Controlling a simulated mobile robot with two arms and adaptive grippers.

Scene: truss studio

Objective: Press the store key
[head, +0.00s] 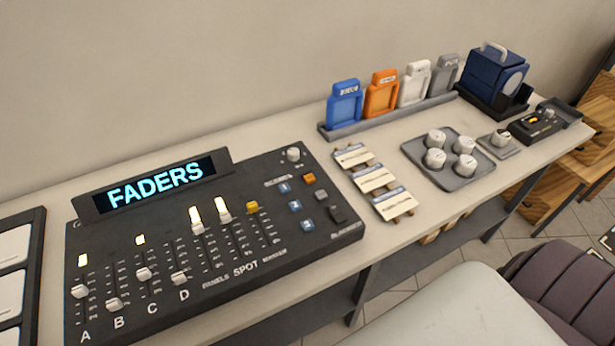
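The lighting console (215,245) lies on the bench at the left, its display (155,187) reading "FADERS". At its right end are an orange key (308,178), a blue key (285,188) with two more blue keys below it, and a dark key (338,214). The small lettering by these keys is too blurred to tell which one is the store key. Neither gripper shows in the head view, and nothing touches the keys.
Right of the console lie small label cards (374,179) and a grey tray (408,148) with several white knobs. Behind stand coloured packs (381,95) in a rack and a blue case (492,75). A dark ribbed seat (555,290) is at the lower right.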

